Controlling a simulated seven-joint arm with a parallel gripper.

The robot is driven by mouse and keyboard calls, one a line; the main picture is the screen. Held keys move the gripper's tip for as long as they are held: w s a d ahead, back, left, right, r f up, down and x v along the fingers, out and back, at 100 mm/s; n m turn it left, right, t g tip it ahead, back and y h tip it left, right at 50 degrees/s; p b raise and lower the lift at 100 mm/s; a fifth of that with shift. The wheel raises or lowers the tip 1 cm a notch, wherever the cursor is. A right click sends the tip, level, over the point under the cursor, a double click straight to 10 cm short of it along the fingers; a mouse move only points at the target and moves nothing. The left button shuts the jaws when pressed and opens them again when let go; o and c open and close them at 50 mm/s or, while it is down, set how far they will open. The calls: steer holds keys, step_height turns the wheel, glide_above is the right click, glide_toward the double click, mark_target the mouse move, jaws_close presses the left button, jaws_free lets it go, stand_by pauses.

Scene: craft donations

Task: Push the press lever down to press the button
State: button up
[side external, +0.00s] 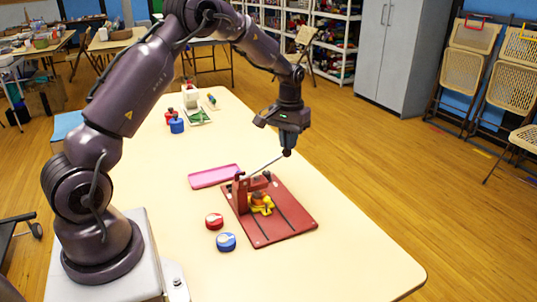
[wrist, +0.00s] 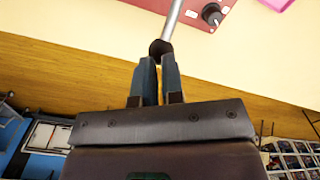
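The press (side external: 246,190) stands on a dark red board (side external: 272,230) on the table. A yellow piece (side external: 262,205) sits at the press. The grey press lever (side external: 265,165) slants up to the right, ending in a dark knob (side external: 287,153). My gripper (side external: 287,145) points down at the knob. In the wrist view, the fingers of my gripper (wrist: 158,65) are close together with a narrow gap, their tips against the knob (wrist: 160,47). The lever rod (wrist: 172,20) runs up out of the picture. No separate button under the press can be made out.
A pink tray (side external: 214,176) lies behind the board's left side. Red (side external: 214,220) and blue (side external: 226,241) round pieces lie left of the board. More craft items (side external: 195,105) stand at the table's far end. The table's right front is clear.

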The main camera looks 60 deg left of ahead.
steer(key=shift+w+f, duration=0.15)
steer(key=shift+f, duration=0.45)
steer(key=shift+w+f, duration=0.15)
steer(key=shift+f, duration=0.45)
stand_by(1.3)
steer(key=shift+r, duration=4.35)
